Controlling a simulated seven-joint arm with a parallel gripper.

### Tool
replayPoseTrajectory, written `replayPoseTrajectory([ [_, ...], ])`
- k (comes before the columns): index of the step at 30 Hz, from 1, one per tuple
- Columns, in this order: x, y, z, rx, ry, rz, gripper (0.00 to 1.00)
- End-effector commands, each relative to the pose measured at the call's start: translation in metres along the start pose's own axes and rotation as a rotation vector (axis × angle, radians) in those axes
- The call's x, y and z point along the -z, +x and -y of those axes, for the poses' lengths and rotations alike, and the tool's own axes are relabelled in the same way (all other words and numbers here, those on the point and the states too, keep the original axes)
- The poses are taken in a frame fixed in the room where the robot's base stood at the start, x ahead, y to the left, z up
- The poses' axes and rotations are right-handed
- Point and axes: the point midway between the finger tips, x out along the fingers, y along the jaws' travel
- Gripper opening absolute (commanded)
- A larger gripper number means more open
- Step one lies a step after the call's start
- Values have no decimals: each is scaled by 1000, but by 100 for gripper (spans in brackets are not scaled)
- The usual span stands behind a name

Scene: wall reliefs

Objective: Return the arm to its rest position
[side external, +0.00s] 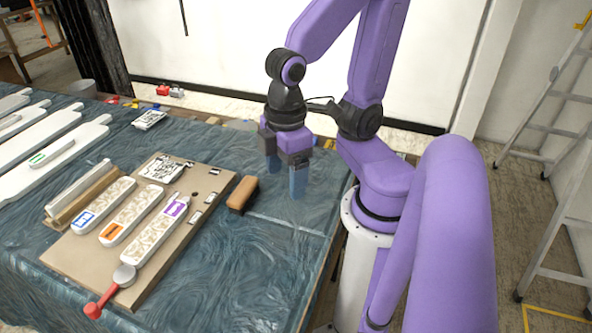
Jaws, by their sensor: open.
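My gripper (284,178) points down above the right part of the blue cloth-covered table (250,270). Its two bluish fingers are apart with nothing between them. It is to the right of a brown block (242,194) and does not appear to touch it. My arm is folded close over its base at the right of the side external view.
A tan board (185,247) at centre left bears several patterned white strips (135,218) and a red-handled tool (107,293). Long white panels (42,137) lie at far left. A ladder (555,150) stands at right. The front right of the cloth is clear.

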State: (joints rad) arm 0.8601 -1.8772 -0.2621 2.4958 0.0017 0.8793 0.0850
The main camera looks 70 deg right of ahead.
Motion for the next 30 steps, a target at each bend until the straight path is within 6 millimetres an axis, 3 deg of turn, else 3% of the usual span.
replayPoseTrajectory([
  [7, -14, -6, 15, 3, -167, -1, 79],
  [30, -13, -6, 15, 3, -168, -1, 79],
])
